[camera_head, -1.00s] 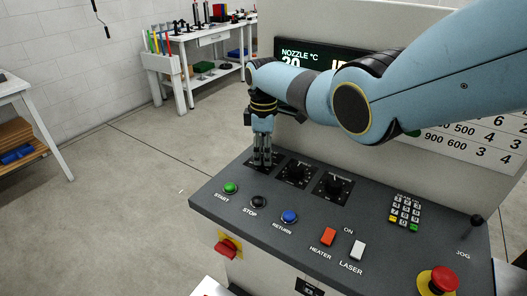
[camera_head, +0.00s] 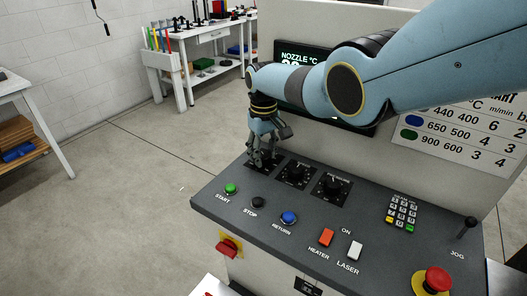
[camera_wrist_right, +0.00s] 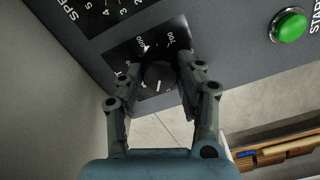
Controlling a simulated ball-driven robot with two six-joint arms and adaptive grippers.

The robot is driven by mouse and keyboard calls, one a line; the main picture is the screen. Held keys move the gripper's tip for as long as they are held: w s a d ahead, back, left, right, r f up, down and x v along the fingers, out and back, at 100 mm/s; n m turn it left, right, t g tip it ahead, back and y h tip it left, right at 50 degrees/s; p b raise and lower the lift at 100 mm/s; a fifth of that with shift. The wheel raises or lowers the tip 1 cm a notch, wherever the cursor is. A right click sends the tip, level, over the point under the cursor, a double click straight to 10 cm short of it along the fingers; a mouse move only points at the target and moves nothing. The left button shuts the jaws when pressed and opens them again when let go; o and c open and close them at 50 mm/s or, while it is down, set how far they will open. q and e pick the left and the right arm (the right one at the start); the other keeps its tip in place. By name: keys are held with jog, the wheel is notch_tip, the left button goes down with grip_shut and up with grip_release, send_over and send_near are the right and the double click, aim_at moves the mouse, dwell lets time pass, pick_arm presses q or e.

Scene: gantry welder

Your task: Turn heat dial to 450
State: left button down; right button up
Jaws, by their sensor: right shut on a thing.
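The control panel (camera_head: 330,245) has three black dials in a row along its back edge. My right gripper (camera_head: 264,160) points down at the leftmost dial and covers most of it in the head view. In the right wrist view the heat dial (camera_wrist_right: 159,76) is a round black knob with a white pointer line, on a black plate with white numbers such as 600 and 700. The fingers of my right gripper (camera_wrist_right: 160,85) are closed around the knob's two sides. The nozzle display (camera_head: 292,54) is partly hidden by my right arm. My left gripper is out of view.
Two other dials (camera_head: 297,172) (camera_head: 332,187) sit right of my gripper. The green start button (camera_head: 230,188) is in front. Stop, return, heater and laser controls, a keypad (camera_head: 402,211) and a red emergency button (camera_head: 437,279) share the panel. A settings chart (camera_head: 460,130) stands behind.

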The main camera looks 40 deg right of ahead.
aim_at(264, 155)
jog(key=m, duration=0.5)
jog(key=shift+m, duration=0.3)
jog(key=m+p, duration=0.1)
jog(key=m, duration=0.4)
jog(key=shift+m, duration=0.3)
jog(key=o, duration=1.1)
jog(key=shift+o, duration=0.2)
notch_tip(264, 155, up, 12)
dwell(0.3)
